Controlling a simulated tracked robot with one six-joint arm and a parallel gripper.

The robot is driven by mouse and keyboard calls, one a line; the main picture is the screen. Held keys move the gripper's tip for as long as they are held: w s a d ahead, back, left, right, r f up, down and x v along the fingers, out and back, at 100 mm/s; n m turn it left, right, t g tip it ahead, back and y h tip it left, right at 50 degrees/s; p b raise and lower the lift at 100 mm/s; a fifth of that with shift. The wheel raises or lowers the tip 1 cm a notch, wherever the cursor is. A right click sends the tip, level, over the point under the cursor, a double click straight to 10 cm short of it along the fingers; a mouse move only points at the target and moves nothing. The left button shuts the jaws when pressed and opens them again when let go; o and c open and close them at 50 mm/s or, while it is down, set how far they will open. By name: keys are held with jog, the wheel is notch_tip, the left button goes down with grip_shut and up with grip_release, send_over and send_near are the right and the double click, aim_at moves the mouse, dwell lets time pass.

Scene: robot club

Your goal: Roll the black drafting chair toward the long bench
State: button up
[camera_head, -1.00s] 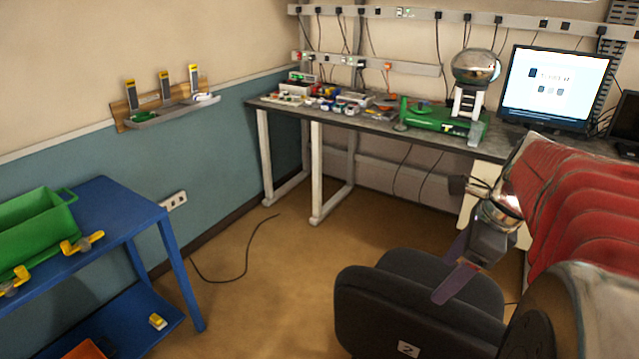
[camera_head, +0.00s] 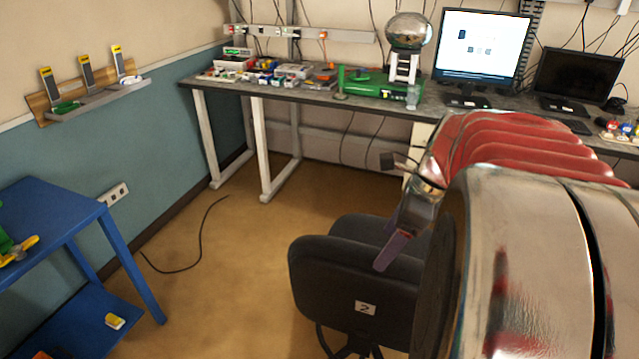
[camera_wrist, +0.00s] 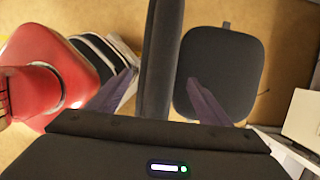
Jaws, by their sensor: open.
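The black drafting chair stands upright in the lower middle of the head view. Its backrest (camera_head: 335,285), with a white "2" label, faces me, and its seat side shows behind. In the wrist view the backrest (camera_wrist: 158,50) is seen edge-on, with the seat (camera_wrist: 228,65) to its right. My gripper (camera_wrist: 161,78) is open, its two purple fingers on either side of the backrest; I cannot tell whether they touch it. One finger of it shows in the head view. The long bench (camera_head: 330,103) runs along the back wall, beyond the chair with floor between.
A blue table (camera_head: 45,205) stands at the left. A black cable (camera_head: 200,245) lies on the open floor between table and chair. The bench's white legs (camera_head: 262,150) reach the floor.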

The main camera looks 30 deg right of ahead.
jog(key=x, duration=0.8)
dwell(0.4)
jog(key=shift+a, duration=0.1)
jog(key=c, duration=1)
jog(key=shift+w, duration=0.1)
jog(key=shift+w+d+r, duration=0.1)
jog(key=shift+w+d, duration=0.8)
jog(key=shift+d, duration=0.35)
jog(key=shift+w+d+f, duration=0.1)
jog(key=shift+w+d, duration=0.85)
jog(key=shift+d, duration=0.35)
jog(key=shift+w+d+r, duration=0.1)
jog(key=shift+w+d, duration=0.8)
jog(key=shift+d, duration=0.35)
jog(key=shift+w, duration=0.1)
